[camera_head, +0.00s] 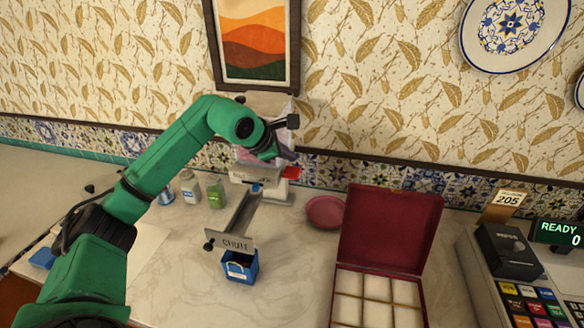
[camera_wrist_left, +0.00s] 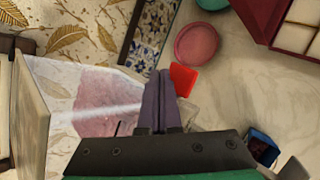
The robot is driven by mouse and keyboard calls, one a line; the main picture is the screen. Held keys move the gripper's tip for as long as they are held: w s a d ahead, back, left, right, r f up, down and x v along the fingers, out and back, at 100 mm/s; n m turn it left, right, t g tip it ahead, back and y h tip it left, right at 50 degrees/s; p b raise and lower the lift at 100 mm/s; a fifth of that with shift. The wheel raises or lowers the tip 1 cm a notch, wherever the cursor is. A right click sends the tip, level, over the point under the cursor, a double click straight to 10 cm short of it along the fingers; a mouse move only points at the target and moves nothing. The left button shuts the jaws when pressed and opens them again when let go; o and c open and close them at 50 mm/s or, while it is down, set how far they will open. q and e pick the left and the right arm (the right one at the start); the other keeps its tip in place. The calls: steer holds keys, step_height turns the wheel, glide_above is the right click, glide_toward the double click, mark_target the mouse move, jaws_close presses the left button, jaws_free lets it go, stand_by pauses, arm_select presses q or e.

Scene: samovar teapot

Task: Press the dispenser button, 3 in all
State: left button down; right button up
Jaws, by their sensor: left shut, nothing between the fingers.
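The dispenser (camera_head: 256,175) stands against the tiled wall, with a pinkish hopper partly hidden behind my left arm. Its red button (camera_head: 291,173) juts from its right side. My left gripper (camera_head: 289,155) is shut and empty, just above the button. In the left wrist view the closed fingertips (camera_wrist_left: 160,74) appear right beside the red button (camera_wrist_left: 183,78); I cannot tell whether they touch. A chute (camera_head: 236,242) slopes down from the dispenser to a small blue bin (camera_head: 240,268). The display (camera_head: 558,233) reads READY and 0. My right gripper is out of view.
A pink dish (camera_head: 325,212) sits right of the dispenser. An open red box (camera_head: 388,232) with pale compartments stands in front of it. Several small jars (camera_head: 190,187) stand to the left. A cash register (camera_head: 510,265) is at the far right.

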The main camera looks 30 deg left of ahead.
mark_target(288, 173)
arm_select(q)
step_height(288, 173, up, 4)
steer(key=shift+f+p, duration=0.1)
steer(key=shift+p, duration=1.05)
steer(key=shift+f, duration=0.1)
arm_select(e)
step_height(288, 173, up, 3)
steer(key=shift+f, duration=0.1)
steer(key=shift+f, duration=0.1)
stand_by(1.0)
arm_select(q)
step_height(288, 173, down, 4)
steer(key=b, duration=1.2)
steer(key=shift+s+f, duration=0.1)
steer(key=shift+f, duration=0.15)
steer(key=shift+f+b, duration=0.3)
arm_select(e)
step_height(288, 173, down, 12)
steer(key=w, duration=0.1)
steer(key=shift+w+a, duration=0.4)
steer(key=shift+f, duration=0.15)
arm_select(q)
steer(key=shift+f, duration=0.35)
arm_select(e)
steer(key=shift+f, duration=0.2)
